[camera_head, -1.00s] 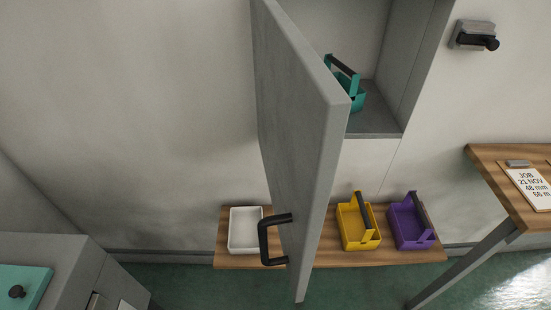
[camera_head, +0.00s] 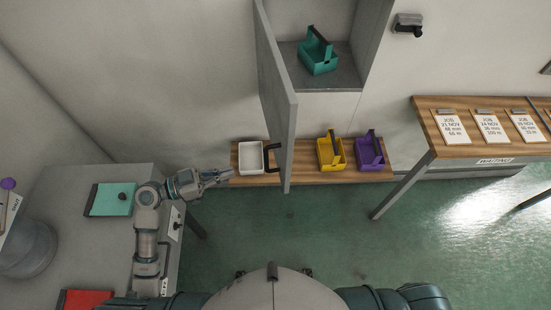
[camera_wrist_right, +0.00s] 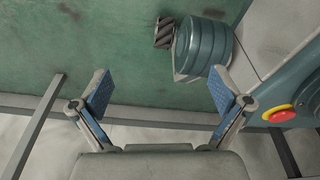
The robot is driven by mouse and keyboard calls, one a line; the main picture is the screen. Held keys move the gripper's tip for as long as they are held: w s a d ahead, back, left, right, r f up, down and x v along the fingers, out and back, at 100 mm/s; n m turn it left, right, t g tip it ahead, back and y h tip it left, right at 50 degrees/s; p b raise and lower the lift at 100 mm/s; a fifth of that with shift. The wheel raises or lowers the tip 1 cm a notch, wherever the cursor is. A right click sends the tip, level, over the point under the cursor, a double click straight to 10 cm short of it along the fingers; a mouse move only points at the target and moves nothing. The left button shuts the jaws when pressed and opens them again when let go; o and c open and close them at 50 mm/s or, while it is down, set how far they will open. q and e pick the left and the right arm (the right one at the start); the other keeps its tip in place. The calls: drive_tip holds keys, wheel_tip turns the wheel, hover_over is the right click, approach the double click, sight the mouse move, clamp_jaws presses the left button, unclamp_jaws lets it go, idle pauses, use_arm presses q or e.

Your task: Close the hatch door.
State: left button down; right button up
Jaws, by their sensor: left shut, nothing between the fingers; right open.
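The grey hatch door (camera_head: 274,105) stands open in the head view, swung out from the wall recess at its hinge side. Its dark handle (camera_head: 271,156) is near the bottom of the door's left face. A teal basket (camera_head: 318,57) sits on the recess floor (camera_head: 340,82). My left gripper (camera_head: 224,175) is shut and empty, to the left of the handle and apart from the door in the picture. My right gripper (camera_wrist_right: 160,90) is open and empty in the right wrist view, pointing over the green floor. It is hidden in the head view.
A low wooden shelf (camera_head: 305,176) holds a white tray (camera_head: 251,173), a yellow basket (camera_head: 328,155) and a purple basket (camera_head: 369,153). A wooden table (camera_head: 470,151) with clipboards stands right. A grey cabinet (camera_head: 105,230) stands left. Green floor (camera_head: 290,225) is clear in front.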

use_arm(q)
drive_tip(key=s+r+m+g, duration=0.2)
drive_tip(key=p, duration=0.5)
approach(285, 165)
drive_tip(key=d, duration=0.4)
drive_tip(key=w+d, duration=0.1)
drive_tip(key=d, duration=0.1)
drive_tip(key=shift+d, duration=0.1)
drive_tip(key=shift+w+d+f, duration=0.1)
drive_tip(key=shift+d+f, duration=0.1)
drive_tip(key=shift+d, duration=0.35)
use_arm(e)
drive_tip(key=s+d+r+g, duration=0.1)
drive_tip(key=s+r, duration=0.3)
drive_tip(key=shift+r, duration=0.25)
use_arm(q)
drive_tip(key=shift+n, duration=0.3)
